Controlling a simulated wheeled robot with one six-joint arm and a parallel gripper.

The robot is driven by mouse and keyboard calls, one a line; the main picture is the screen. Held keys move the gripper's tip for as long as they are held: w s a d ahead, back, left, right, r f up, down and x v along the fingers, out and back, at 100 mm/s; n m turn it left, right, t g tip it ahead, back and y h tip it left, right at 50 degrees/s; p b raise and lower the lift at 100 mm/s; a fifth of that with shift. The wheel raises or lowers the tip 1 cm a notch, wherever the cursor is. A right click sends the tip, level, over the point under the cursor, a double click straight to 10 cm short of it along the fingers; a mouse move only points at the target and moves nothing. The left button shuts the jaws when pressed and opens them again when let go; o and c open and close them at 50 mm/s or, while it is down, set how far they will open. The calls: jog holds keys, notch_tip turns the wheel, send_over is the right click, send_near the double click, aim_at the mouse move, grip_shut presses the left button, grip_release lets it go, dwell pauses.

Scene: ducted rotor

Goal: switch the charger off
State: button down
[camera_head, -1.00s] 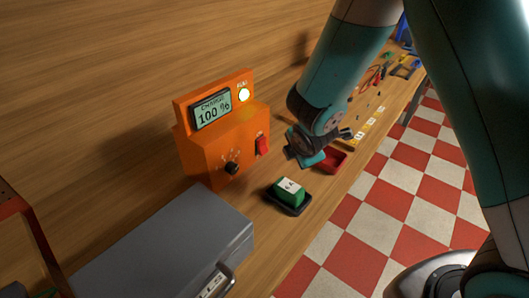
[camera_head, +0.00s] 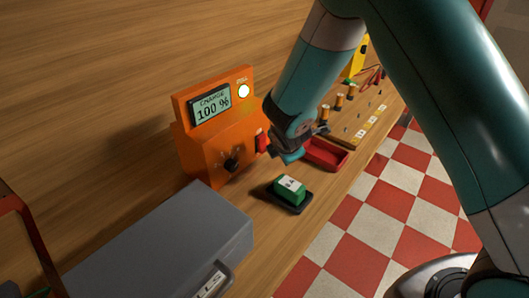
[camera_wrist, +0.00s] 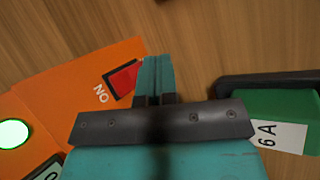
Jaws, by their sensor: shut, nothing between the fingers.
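My gripper (camera_head: 279,151) is shut and empty. In the wrist view its fingertips (camera_wrist: 155,62) are just beside the switch; I cannot tell whether they touch it.
A green battery (camera_head: 290,188) sits in a black cradle in front of the charger, close to my gripper in the wrist view (camera_wrist: 280,105). A red tray (camera_head: 325,154) lies behind my gripper. A grey toolbox (camera_head: 165,245) fills the near left bench.

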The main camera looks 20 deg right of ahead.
jog(key=shift+w+a+f, duration=0.3)
jog(key=shift+w+a, duration=0.15)
jog(key=shift+w, duration=0.15)
jog(key=shift+w+a+f, duration=0.3)
jog(key=shift+w+a, duration=0.1)
jog(key=shift+w, duration=0.15)
dwell(1.3)
jog(key=shift+w+a+f+b, duration=0.15)
jog(key=shift+w+a+b, duration=0.05)
jog(key=shift+w+b, duration=0.1)
jog(key=shift+w+a+f, duration=0.2)
jog(key=shift+w+a, duration=0.05)
jog(key=shift+w, duration=0.05)
dwell(0.7)
dwell(0.3)
jog(key=shift+s+d+r, duration=0.35)
jog(key=shift+s+d, duration=0.15)
jog(key=shift+s, duration=0.15)
jog(key=shift+s+d+r+p, duration=0.35)
jog(key=shift+s+d+p, duration=0.1)
jog(key=shift+s, duration=0.15)
jog(key=shift+s+d+r+p, duration=0.35)
jog(key=shift+s+d, duration=0.1)
jog(key=shift+s, duration=0.2)
jog(key=shift+s+d+r+p, duration=0.35)
jog(key=shift+s+d, duration=0.1)
jog(key=shift+s, duration=0.15)
